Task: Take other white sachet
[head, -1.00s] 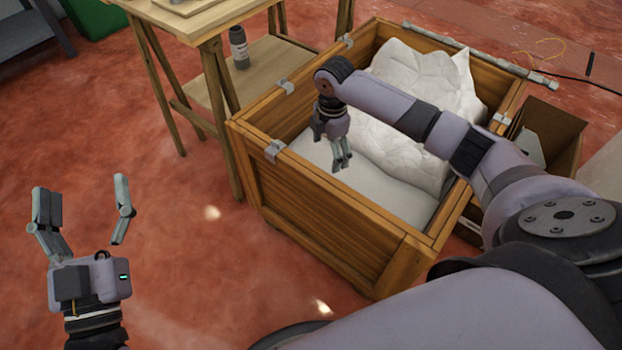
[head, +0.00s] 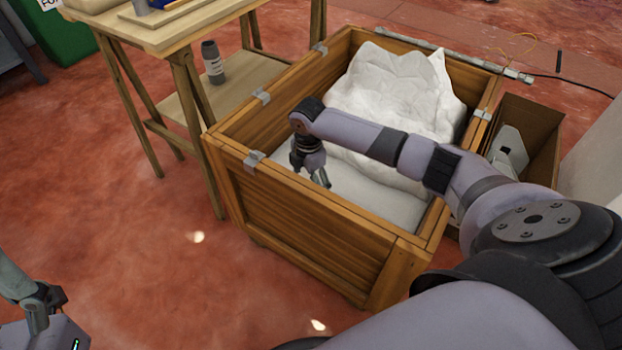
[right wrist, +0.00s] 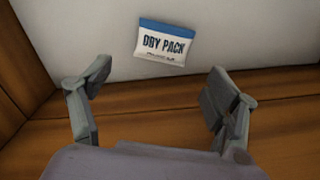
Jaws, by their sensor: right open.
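A white sachet with a blue top band and the words "DRY PACK" (right wrist: 163,45) lies on the pale crate floor in the right wrist view. My right gripper (right wrist: 160,76) is open and empty, its fingers spread below the sachet in that view and not touching it. In the head view my right gripper (head: 320,181) points down inside the wooden crate (head: 310,245), near its front left wall. I cannot make out the sachet in the head view. My left gripper (head: 35,312) is partly cut off at the lower left edge, and its opening is unclear.
A crumpled white padded liner (head: 395,90) fills the back of the crate. A wooden table (head: 160,35) stands at the left, with a grey bottle (head: 212,62) on its lower shelf. An open cardboard box (head: 540,125) stands right of the crate. The red floor at front left is clear.

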